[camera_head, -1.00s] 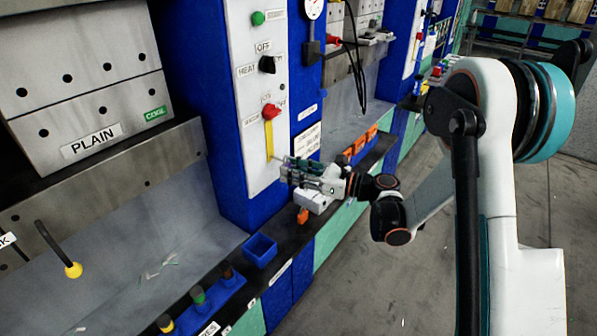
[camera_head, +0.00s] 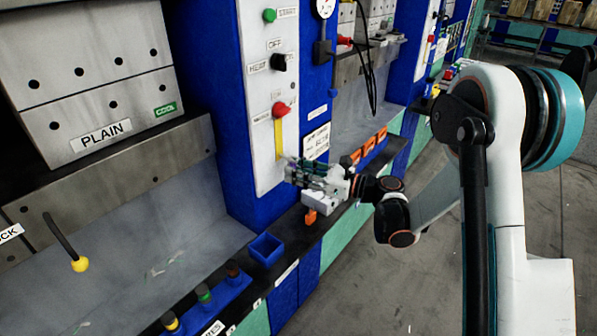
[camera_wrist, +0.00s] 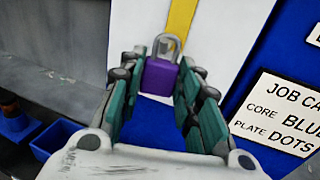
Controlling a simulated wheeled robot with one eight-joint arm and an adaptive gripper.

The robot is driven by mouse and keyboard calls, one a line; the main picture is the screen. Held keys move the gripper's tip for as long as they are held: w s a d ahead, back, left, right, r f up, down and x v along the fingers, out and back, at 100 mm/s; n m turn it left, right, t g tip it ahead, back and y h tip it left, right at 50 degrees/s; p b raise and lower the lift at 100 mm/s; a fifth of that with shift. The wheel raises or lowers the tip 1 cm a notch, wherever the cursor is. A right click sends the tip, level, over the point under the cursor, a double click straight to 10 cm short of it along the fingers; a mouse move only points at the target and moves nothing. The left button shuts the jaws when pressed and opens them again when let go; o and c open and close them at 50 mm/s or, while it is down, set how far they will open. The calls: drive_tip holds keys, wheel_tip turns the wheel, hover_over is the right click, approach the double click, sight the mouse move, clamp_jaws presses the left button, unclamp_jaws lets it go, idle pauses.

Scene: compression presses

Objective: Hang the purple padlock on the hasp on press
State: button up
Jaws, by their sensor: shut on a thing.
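The purple padlock (camera_wrist: 160,78) is held between the fingers of my gripper (camera_wrist: 158,92) in the wrist view, upright with its silver shackle on top. In the head view my gripper (camera_head: 298,172) is in front of the lower part of the press's white control panel (camera_head: 262,150). The padlock is too small to make out there. A yellow strip (camera_head: 279,139) runs down the panel below a red knob (camera_head: 281,110); it also shows behind the shackle in the wrist view (camera_wrist: 181,16). I cannot make out the hasp clearly in either view.
A job card (camera_wrist: 285,112) is on the blue column to the right. An empty blue bin (camera_head: 266,249) and a blue holder with several coloured-top items (camera_head: 207,305) sit on the dark ledge below. An orange item (camera_head: 310,217) is below my gripper.

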drive_tip(key=o, duration=1)
